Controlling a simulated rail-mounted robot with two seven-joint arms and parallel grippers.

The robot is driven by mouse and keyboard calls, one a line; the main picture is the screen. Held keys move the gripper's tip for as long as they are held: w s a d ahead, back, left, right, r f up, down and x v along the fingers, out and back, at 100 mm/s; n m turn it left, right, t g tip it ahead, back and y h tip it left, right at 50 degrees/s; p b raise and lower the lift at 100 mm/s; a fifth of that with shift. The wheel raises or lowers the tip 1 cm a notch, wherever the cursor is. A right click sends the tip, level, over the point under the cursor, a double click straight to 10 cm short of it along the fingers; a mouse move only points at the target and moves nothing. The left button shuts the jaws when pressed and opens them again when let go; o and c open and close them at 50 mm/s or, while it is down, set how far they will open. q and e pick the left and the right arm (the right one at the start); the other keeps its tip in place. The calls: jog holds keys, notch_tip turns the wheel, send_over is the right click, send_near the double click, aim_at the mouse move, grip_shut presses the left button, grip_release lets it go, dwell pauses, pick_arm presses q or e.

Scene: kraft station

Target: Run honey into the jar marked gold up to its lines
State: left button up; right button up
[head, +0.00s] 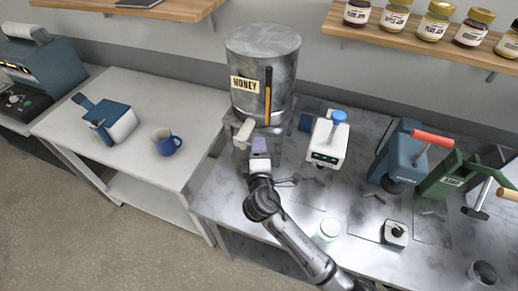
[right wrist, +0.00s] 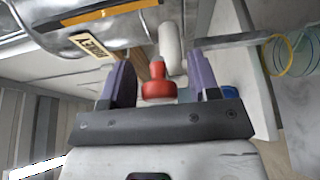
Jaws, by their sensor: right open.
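The grey metal honey tank (head: 262,75) stands at the back of the marble-look counter, with a HONEY label and an orange strip on its front. A cream handle-like part (head: 243,131) shows below the tank. My right gripper (head: 259,146) is in front of the tank's base with its purple fingers open. In the right wrist view, a red knob (right wrist: 158,84) lies between the open fingers, with a pale cylinder (right wrist: 170,46) behind it; I cannot tell whether the fingers touch it.
A white device with a blue knob (head: 328,142), a blue press with a red handle (head: 402,155) and a green press (head: 452,178) stand to the right. A small dark-topped block (head: 396,233) and a glass (head: 482,272) are nearer. A blue mug (head: 166,142) is on the left table.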

jog(key=shift+w, duration=0.25)
grip_shut()
dwell(0.5)
